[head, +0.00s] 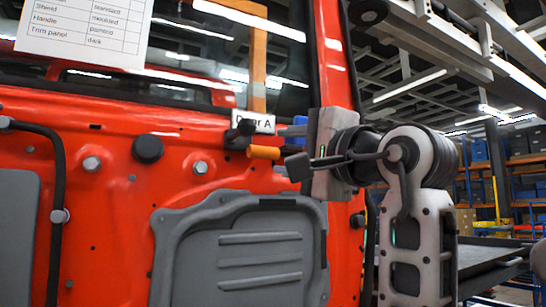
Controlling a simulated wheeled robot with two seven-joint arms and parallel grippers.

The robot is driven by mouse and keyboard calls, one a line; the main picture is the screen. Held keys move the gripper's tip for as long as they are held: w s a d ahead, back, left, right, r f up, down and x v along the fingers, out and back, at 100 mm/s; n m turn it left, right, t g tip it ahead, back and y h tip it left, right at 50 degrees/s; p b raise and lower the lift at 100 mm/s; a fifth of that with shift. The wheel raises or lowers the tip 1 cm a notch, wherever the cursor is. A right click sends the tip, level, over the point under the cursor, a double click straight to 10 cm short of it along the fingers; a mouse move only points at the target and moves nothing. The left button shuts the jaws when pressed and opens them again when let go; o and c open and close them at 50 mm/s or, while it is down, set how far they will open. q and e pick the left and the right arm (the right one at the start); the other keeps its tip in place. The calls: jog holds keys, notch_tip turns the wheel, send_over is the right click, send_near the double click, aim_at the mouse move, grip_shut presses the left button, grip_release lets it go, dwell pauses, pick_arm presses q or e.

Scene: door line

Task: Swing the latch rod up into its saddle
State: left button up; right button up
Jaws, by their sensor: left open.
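The latch rod (263,152) shows as a short orange cylinder beside a black pivot piece (240,132) on the red door, just below the "Door A" label. It lies roughly level, its orange end pointing right. My left gripper (299,151) is open, just right of the orange end. A dark finger part shows low and a blue piece (297,130) shows above it; I cannot tell whether the blue piece belongs to the gripper or the door. A small gap seems to separate rod and gripper. I cannot make out the saddle. My right gripper is not in view.
The red door panel (110,185) carries bolts, a black round plug (148,149), a black cable (60,180) and a grey moulded shield (250,255). A paper sheet (85,30) hangs at the top left. A dark bench (490,262) and shelving stand at the right.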

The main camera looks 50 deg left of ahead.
pick_arm(q)
jog(key=b+v, duration=0.1)
jog(key=v, duration=0.9)
jog(key=shift+d+b, duration=0.25)
jog(key=shift+b, duration=0.05)
jog(key=shift+f, duration=0.1)
